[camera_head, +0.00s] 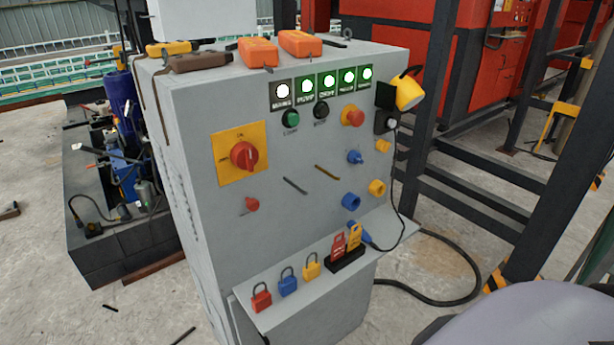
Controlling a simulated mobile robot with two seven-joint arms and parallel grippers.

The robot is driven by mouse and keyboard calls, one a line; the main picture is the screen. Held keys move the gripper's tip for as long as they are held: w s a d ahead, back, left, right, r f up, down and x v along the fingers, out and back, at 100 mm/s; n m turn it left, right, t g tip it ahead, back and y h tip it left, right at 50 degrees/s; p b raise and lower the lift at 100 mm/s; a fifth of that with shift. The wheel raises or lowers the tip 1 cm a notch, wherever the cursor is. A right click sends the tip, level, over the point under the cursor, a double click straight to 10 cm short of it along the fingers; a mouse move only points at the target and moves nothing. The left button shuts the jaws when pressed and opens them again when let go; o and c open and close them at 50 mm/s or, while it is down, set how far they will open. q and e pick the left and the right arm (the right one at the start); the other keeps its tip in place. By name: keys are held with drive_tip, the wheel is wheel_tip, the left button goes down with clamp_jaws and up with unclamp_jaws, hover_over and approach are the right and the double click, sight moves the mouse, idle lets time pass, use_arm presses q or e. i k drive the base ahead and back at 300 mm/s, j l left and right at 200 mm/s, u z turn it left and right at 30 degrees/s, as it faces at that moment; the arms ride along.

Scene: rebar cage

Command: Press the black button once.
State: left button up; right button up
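The black button (321,110) is a small round button on the upper front of the grey control cabinet (200,110). It sits just right of the green button (291,118), below the row of lit white and green indicator lamps (327,82). The red and yellow emergency stop (353,116) is to its right. Nothing covers the black button, and nothing touches it. Neither of my grippers is in view. A smooth grey rounded shape at the bottom right may be part of my arm.
A red rotary switch (243,155) on a yellow plate is at the panel's left. A shelf holds padlocks (288,281) and tags (345,247). A yellow plug (409,92) and black cable are on the right. Dark steel frames (500,215) stand right.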

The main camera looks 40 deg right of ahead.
sight(324, 110)
drive_tip(key=z, duration=1.25)
